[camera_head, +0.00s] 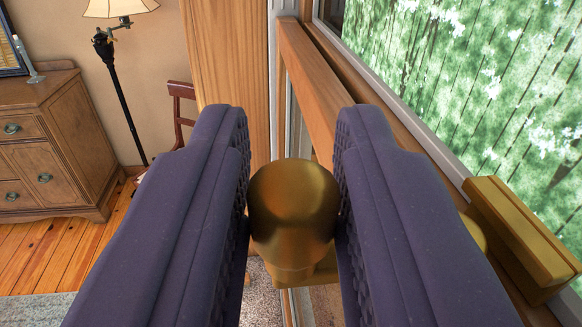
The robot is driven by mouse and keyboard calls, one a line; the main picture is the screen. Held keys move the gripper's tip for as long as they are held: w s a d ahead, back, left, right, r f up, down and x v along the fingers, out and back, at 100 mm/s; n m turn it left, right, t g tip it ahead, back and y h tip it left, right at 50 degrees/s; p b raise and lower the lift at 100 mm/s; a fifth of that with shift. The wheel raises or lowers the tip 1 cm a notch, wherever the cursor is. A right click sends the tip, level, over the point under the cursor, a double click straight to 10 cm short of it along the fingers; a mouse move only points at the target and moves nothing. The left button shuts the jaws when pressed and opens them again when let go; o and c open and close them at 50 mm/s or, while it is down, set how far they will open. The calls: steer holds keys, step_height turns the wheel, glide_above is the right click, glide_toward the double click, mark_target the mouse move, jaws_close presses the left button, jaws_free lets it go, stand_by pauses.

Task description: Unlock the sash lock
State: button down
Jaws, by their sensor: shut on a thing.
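The sash lock's rounded brass knob (293,215) is in the lower middle of the view, between the two dark finger pads of my gripper (292,190). The pads are shut on the knob, one on its left side and one on its right. Part of the brass lock base shows just below and right of the knob; the rest is hidden by the fingers. A second brass piece, block-shaped (522,232), sits on the wooden window rail at the right.
The wooden window frame (228,70) rises behind the fingers, with glass and greenery (450,80) at right. A wooden dresser (50,150), a floor lamp (118,85) and a dark red chair (182,100) stand farther back on the left. Wooden floor (60,245) lies open there.

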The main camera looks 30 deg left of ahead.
steer(key=shift+r, duration=0.15)
steer(key=c, duration=1)
jaws_free()
steer(key=v, duration=0.8)
